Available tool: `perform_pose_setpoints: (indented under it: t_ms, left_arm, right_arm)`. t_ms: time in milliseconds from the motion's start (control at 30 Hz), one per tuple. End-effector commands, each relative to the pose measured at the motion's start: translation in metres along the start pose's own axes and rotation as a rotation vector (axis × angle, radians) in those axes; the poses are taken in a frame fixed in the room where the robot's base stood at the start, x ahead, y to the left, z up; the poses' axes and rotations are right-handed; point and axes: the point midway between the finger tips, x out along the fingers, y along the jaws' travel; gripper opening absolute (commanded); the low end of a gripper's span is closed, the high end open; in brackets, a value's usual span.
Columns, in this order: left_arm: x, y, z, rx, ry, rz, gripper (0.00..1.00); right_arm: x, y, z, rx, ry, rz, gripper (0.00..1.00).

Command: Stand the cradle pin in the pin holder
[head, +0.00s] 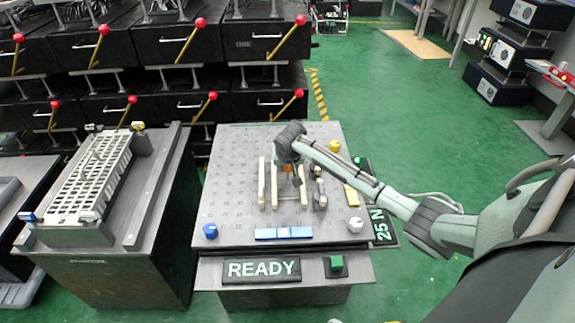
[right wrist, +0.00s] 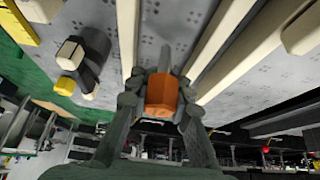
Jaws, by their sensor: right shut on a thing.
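My right gripper (head: 290,172) is over the fixture table, among upright cream posts. It is shut on an orange, block-like piece, which I take to be the cradle pin (right wrist: 162,92); a grey shaft seems to run beyond it between the fingers. In the head view only a small bit of orange shows beside the dark gripper. Whether the pin touches anything below cannot be told. A dark grey block with cream ends (right wrist: 82,58) stands beside the posts. I cannot say for sure which part is the pin holder. My left gripper is not in view.
The perforated grey table (head: 230,160) carries a blue knob (head: 210,231), blue bar (head: 284,233), white knob (head: 356,224) and yellow knob (head: 335,146). A READY sign (head: 262,269) is on its front. A white rack (head: 95,175) stands left. The table's left part is clear.

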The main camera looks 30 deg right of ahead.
Motion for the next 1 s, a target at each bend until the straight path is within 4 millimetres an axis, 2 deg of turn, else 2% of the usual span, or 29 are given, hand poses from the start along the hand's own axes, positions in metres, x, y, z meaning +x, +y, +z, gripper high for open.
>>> perform_pose_setpoints:
  t_ms: [67,100,300,600,733,800,1000]
  left_arm:
    - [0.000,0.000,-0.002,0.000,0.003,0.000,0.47]
    - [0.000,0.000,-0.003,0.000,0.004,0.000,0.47]
    - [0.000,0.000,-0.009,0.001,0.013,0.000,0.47]
    - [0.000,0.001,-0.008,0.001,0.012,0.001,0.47]
    - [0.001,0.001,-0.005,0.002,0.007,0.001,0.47]
    - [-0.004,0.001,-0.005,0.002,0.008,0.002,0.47]
    - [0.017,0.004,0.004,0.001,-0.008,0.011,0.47]
  right_arm:
    - [0.000,0.000,0.000,0.000,0.000,0.000,0.00]
    - [0.000,0.000,0.000,0.000,0.000,0.000,0.17]
    - [0.000,0.000,0.000,0.000,0.000,0.000,0.40]
    - [-0.001,0.000,-0.001,0.000,0.001,0.000,0.40]
    - [-0.010,0.000,-0.007,0.000,0.004,-0.002,0.40]
    - [-0.022,-0.001,-0.007,0.000,0.002,-0.003,0.40]
    - [-0.068,-0.001,-0.007,-0.001,0.002,-0.003,0.40]
